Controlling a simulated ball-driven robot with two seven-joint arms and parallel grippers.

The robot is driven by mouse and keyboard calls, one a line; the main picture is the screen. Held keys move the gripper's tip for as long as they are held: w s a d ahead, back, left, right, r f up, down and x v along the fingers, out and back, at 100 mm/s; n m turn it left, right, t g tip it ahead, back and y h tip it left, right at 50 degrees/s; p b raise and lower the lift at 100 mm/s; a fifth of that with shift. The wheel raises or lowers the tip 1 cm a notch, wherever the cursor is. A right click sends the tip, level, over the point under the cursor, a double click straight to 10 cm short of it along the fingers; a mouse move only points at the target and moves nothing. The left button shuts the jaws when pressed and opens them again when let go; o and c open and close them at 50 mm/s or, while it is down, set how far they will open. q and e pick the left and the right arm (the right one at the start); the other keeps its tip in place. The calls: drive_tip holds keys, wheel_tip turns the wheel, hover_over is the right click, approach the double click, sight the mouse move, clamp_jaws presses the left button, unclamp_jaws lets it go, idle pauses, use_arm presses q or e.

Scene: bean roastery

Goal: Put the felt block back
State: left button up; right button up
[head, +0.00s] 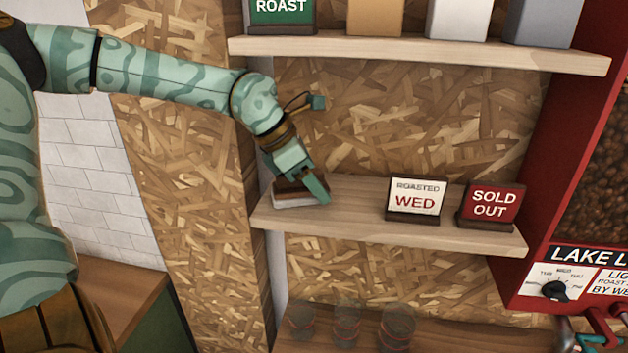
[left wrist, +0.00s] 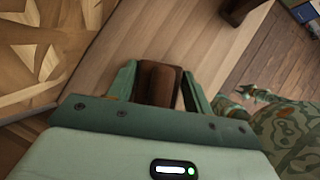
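The felt block (head: 297,201) is a brown wooden block with a pale underside, at the left end of the middle shelf (head: 350,220). It seems to rest on the shelf board, though a small lift is hard to rule out. My left gripper (head: 306,186) reaches down onto it from the upper left. In the left wrist view, the block's brown handle (left wrist: 157,83) fills the space between the two green fingers, which look closed against its sides. My right gripper shows only small in the left wrist view (left wrist: 251,95), too small to read its fingers.
A "ROASTED WED" sign (head: 415,199) and a red "SOLD OUT" sign (head: 489,205) stand farther right on the shelf. Bags stand on the upper shelf (head: 420,53). Glasses (head: 347,324) stand below. A red dispenser (head: 545,180) borders the right side. Bare board lies between block and signs.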

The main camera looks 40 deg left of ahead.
use_arm(q)
drive_tip(key=o, duration=0.3)
drive_tip(key=shift+w, duration=0.1)
drive_tip(key=shift+o, duration=0.2)
drive_tip(key=shift+s+a+r, duration=0.1)
drive_tip(key=shift+s+r, duration=0.1)
drive_tip(key=shift+r, duration=0.2)
drive_tip(key=s+a, duration=0.2)
drive_tip(key=s, duration=0.1)
drive_tip(key=s+a, duration=0.3)
drive_tip(key=s+a+b, duration=0.1)
drive_tip(key=s+a, duration=0.1)
drive_tip(key=s, duration=0.1)
drive_tip(key=shift+s+a+r, duration=0.15)
drive_tip(key=shift+s+a, duration=0.15)
drive_tip(key=shift+a, duration=0.05)
